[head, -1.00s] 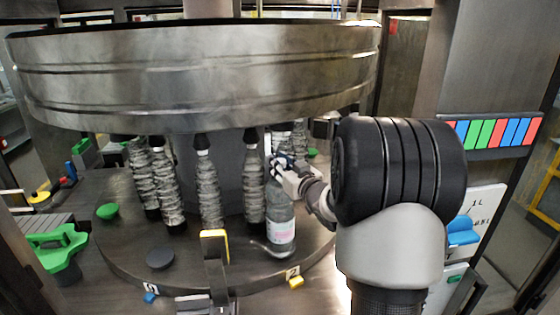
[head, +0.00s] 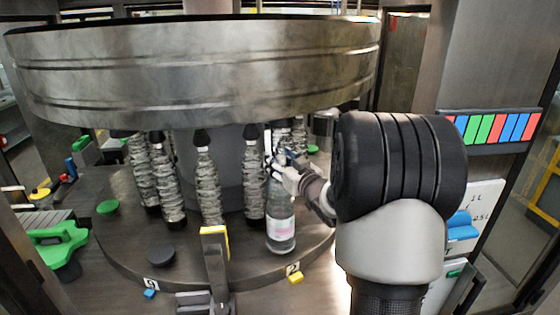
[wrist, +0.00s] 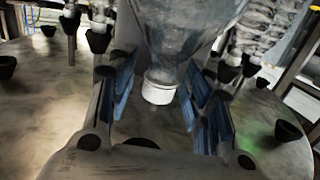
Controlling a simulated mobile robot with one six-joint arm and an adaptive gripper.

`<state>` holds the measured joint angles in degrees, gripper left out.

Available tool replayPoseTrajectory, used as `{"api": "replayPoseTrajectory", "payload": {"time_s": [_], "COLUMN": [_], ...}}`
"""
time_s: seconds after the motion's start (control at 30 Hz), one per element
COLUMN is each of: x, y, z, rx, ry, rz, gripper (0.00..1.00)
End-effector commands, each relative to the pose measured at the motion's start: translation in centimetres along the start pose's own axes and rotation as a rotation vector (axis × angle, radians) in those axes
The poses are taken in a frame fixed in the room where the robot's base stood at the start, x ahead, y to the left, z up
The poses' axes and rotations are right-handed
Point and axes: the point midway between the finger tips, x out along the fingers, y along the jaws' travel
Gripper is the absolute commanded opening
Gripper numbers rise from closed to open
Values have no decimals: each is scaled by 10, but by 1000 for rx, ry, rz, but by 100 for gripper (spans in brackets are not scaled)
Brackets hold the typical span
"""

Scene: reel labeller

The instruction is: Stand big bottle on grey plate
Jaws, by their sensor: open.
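The big bottle (head: 281,225) is clear with a pale pink-white label. It stands upright at the front right of the round table, its upper part partly hidden by my gripper. My gripper (head: 280,163) is open at the bottle's neck. In the wrist view the bottle (wrist: 185,30) comes down from the top, and its white cap (wrist: 160,88) lies between the two blue-padded fingers of my gripper (wrist: 160,75), with gaps at the sides. A dark grey round plate (head: 161,256) lies bare at the front left of the table. I cannot tell whether a plate is under the bottle.
Several wrapped bottle-like columns (head: 209,185) hang under the big metal drum (head: 190,72), close left of the bottle. A yellow-edged post (head: 215,245) stands in front. Green discs (head: 108,207) and a yellow block (head: 296,278) lie around the round table (head: 215,265).

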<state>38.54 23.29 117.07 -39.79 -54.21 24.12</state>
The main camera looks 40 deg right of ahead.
Motion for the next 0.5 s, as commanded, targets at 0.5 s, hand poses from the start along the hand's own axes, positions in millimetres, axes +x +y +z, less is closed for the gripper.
{"api": "replayPoseTrajectory", "payload": {"time_s": [0.5], "x": [-71], "y": [0], "z": [-2], "rx": [-1], "ry": [1], "rz": [0], "gripper": [47]}}
